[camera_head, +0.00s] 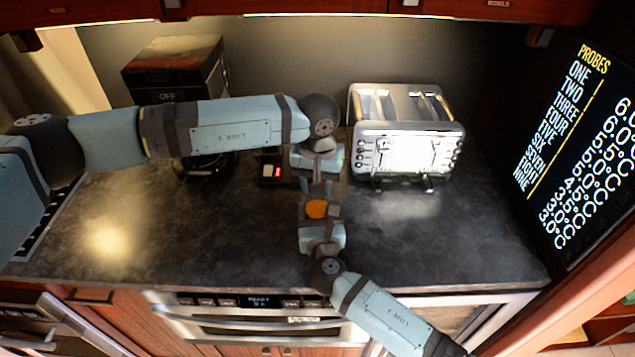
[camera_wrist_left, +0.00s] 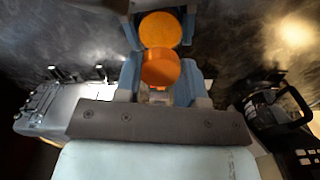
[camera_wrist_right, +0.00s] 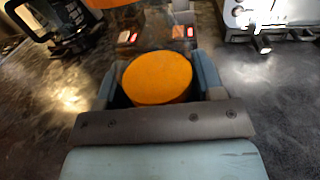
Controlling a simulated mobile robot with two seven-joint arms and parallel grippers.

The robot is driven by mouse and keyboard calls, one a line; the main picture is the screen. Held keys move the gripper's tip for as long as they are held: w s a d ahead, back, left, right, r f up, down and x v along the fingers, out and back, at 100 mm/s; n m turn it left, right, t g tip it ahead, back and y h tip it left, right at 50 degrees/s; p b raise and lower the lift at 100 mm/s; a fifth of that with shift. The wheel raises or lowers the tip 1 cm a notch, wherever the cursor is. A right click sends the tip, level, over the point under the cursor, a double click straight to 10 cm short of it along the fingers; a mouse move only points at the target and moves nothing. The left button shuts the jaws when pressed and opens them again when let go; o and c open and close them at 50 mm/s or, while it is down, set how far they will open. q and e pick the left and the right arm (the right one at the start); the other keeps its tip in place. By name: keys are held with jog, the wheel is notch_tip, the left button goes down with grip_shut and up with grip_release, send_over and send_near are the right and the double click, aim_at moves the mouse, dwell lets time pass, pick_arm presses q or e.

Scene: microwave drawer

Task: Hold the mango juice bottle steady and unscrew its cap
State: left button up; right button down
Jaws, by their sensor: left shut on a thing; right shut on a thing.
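My right gripper (camera_head: 317,210) reaches in from the front and is shut around a round piece with a flat orange top (camera_head: 316,208). That top shows large between its fingers in the right wrist view (camera_wrist_right: 157,77). My left gripper (camera_head: 319,178) comes down just behind it. In the left wrist view the left fingers (camera_wrist_left: 158,80) are shut on a smaller round orange piece (camera_wrist_left: 160,67). The two pieces overlap in that view, and I cannot tell whether they touch. The bottle's body is mostly hidden, so I cannot tell which piece is cap and which is bottle.
A chrome toaster (camera_head: 405,135) stands close to the right, behind my grippers. A black coffee machine (camera_head: 178,70) stands behind the left arm. The dark counter (camera_head: 190,240) is free at front left.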

pick_arm(q)
jog(key=n, duration=1.5)
jog(key=shift+n, duration=0.3)
jog(key=n, duration=0.6)
jog(key=shift+n, duration=0.3)
jog(key=n, duration=0.6)
jog(key=shift+n, duration=0.3)
jog(key=n, duration=0.8)
jog(key=shift+s+n, duration=0.1)
jog(key=shift+n, duration=0.2)
jog(key=n, duration=0.4)
jog(key=shift+r+n, duration=0.1)
jog(key=shift+n, duration=0.2)
jog(key=n, duration=0.5)
jog(key=shift+d, duration=0.1)
jog(key=shift+r, duration=0.2)
jog(key=shift+r, duration=0.95)
